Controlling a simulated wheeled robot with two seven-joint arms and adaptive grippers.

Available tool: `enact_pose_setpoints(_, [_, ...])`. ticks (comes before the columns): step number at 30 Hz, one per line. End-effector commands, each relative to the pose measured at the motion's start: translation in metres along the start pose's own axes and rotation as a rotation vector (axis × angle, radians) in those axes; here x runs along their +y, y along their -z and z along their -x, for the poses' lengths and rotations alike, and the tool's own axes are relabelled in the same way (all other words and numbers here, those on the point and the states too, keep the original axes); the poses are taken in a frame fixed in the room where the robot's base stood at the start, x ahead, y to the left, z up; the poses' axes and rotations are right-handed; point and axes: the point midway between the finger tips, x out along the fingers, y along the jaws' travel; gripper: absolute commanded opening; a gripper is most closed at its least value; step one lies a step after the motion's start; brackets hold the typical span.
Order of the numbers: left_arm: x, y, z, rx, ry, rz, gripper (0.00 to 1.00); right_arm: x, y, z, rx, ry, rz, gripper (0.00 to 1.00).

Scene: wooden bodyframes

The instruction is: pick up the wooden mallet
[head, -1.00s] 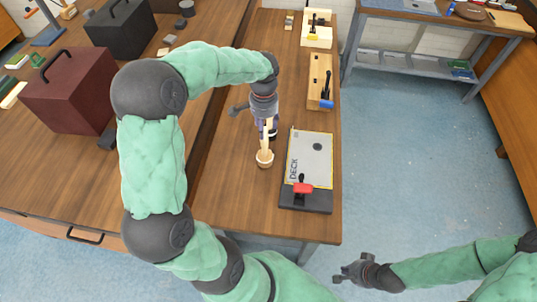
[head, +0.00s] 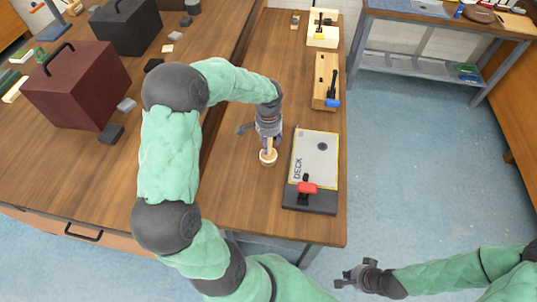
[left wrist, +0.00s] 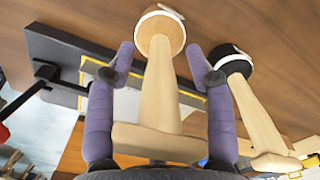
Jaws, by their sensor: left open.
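The wooden mallet (head: 268,157) stands on the narrow table with its round head down and its pale handle up. In the left wrist view its tan head with a white band and its handle (left wrist: 160,85) show between my fingers. My left gripper (head: 268,138) is open, with one purple finger on each side of the handle; it also shows in the left wrist view (left wrist: 160,72). A second mallet with a black head (left wrist: 231,60) stands just outside the right finger in that view. My right gripper (head: 357,277) is away from the table, low in the picture; its jaw state is unclear.
A dark board with a plate marked DECK (head: 315,160) and a red-handled clamp (head: 306,188) lies to the right of the mallet. Wooden blocks with tools (head: 326,82) stand farther back. A maroon box (head: 78,85) stands on the left bench. Table around the mallet's front is clear.

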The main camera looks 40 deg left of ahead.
Motion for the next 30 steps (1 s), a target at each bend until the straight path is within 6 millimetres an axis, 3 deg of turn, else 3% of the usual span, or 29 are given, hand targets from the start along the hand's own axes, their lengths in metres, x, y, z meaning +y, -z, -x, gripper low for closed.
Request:
enact_pose_setpoints(7, [0.0,0.0,-0.002,0.001,0.001,0.0,0.54,0.0,0.0,0.0,0.0,0.0,0.0,0.0])
enact_pose_setpoints(12, [0.0,0.0,-0.002,0.001,0.001,0.0,0.06,0.0,0.0,0.0,0.0,0.0,0.0,0.0])
enact_pose_setpoints(13, [0.0,0.0,-0.002,0.001,0.001,0.0,0.0,0.0,0.0,0.0,0.0,0.0,0.0,0.0])
enact_pose_setpoints(24, [-0.001,0.001,0.0,0.002,0.001,0.0,0.0,0.0,0.0,0.0,0.0,0.0,0.0,0.0])
enact_pose_setpoints(30, [-0.001,0.001,0.014,0.004,0.002,0.001,0.0,-0.001,0.0,0.004,0.0,0.0,0.0,0.0])
